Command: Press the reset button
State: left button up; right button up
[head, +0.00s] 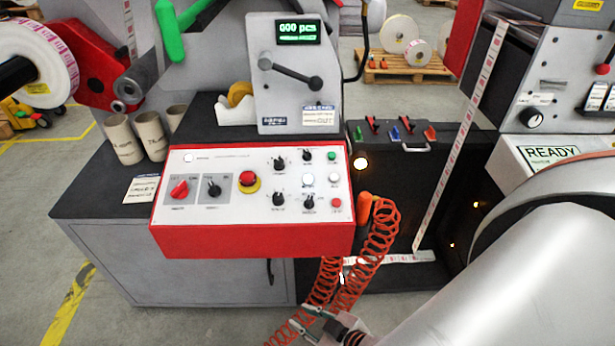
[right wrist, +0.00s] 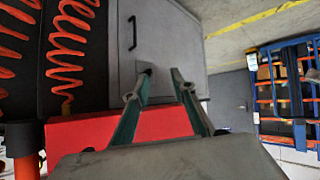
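The control panel (head: 225,215) has a white sloped top and a red front. It carries a lit white button (head: 308,180), a plain white button (head: 334,180), a green button (head: 332,157), a small red button (head: 337,203) and a red mushroom button (head: 248,178) on a yellow collar. The labels are too small to read, so I cannot tell which is reset. My right gripper (head: 306,317) is low in front of the panel, apart from it, with its fingers spread and empty. In the right wrist view its fingers (right wrist: 161,76) point towards the grey cabinet (right wrist: 170,45). My left gripper is out of view.
Orange coiled hoses (head: 375,235) hang right of the panel, close to my right gripper. A display post with a lever (head: 292,80) stands behind the panel. Cardboard cores (head: 150,135) stand at the left. A label strip (head: 455,150) runs at the right.

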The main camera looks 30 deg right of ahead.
jog(key=shift+c, duration=0.4)
grip_shut()
